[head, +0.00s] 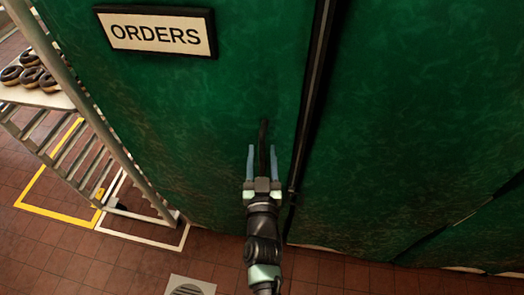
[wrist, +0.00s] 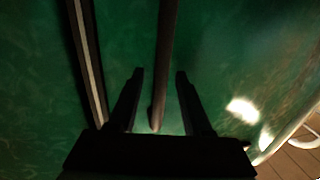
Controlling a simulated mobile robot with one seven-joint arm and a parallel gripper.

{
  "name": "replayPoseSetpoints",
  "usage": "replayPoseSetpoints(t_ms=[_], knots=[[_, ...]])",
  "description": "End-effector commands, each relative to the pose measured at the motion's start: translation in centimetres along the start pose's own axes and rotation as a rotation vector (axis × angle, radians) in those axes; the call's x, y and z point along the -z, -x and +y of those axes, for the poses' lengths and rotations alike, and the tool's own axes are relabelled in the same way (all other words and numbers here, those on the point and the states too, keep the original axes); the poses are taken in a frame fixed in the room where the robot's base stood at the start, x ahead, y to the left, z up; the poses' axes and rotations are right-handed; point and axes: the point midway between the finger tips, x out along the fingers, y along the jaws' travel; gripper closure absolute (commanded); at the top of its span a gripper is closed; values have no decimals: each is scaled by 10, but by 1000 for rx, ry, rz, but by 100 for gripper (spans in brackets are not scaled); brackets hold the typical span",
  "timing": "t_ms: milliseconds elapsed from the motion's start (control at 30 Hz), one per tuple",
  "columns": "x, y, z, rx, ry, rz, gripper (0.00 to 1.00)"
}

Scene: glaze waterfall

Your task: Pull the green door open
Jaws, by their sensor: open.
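The green door (head: 180,110) fills the middle of the head view and looks closed against the dark vertical strip (head: 312,90) on its right. A dark, slim upright handle (head: 263,132) is on the door close to that strip. My gripper (head: 262,149) is open at the handle, one finger on each side of it. In the wrist view the handle (wrist: 165,50) runs down between the two fingers of my gripper (wrist: 160,73), with gaps on both sides. Part of the handle is hidden behind my gripper in the head view.
A sign reading ORDERS (head: 157,33) is on the door's upper part. A metal rack (head: 70,145) with chocolate donuts (head: 32,76) stands at the left. More green panel (head: 430,110) continues to the right. A floor drain (head: 189,287) lies in the tiled floor (head: 55,262).

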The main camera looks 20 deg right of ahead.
Motion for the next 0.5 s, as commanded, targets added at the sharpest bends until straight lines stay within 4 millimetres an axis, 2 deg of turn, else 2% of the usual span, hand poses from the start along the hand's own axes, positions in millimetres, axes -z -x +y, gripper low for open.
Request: replayPoseSetpoints(t_ms=[267,500], knots=[[0,0,0,0,1,0,50],[0,0,0,0,0,-1,94]])
